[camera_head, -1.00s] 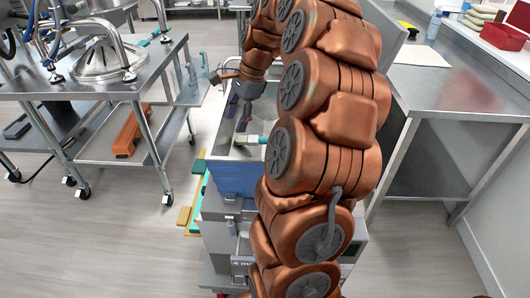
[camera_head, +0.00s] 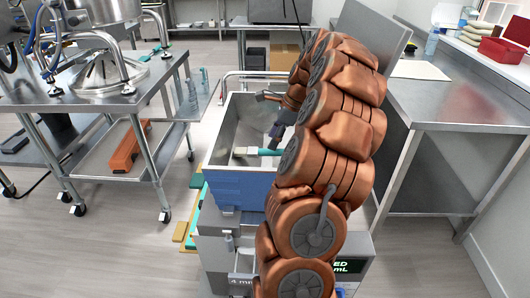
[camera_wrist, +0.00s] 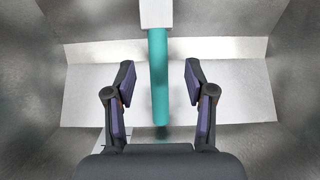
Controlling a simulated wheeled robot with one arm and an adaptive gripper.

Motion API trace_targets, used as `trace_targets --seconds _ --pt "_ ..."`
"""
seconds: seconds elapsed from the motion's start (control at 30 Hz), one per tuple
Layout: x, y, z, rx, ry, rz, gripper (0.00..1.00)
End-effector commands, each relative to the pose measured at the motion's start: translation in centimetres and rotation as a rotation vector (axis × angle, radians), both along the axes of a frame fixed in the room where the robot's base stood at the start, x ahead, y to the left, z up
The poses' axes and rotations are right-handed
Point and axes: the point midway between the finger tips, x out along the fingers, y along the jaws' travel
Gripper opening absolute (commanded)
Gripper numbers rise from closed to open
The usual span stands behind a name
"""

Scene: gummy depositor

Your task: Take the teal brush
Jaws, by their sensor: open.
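The teal brush (camera_wrist: 159,80) lies inside a metal-walled bin, its teal handle pointing toward my gripper in the wrist view and its pale head at the top edge. In the head view the brush (camera_head: 268,152) shows in the blue-fronted bin (camera_head: 236,186), partly hidden by my arm. My gripper (camera_wrist: 159,105) is open, with one dark finger on each side of the handle. Neither finger appears to touch it. How far the fingers are above the handle I cannot tell. In the head view the fingertips are mostly hidden behind my arm.
The bin walls close in around my gripper. A steel table with a kettle-like vessel (camera_head: 103,75) stands at left, with an orange bar (camera_head: 130,147) on its lower shelf. A steel counter (camera_head: 440,97) stands at right. Grey floor is free at the front left.

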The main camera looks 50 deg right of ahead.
Motion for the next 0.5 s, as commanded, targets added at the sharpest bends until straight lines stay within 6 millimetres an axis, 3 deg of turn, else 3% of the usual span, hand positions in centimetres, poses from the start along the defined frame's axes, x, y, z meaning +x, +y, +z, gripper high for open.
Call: trace_targets --seconds 0.3,0.5 --pt "1.3 1.3 -3.3 0.0 0.0 0.001 0.54" --pt "1.5 1.5 -4.0 0.0 0.0 0.001 0.54"
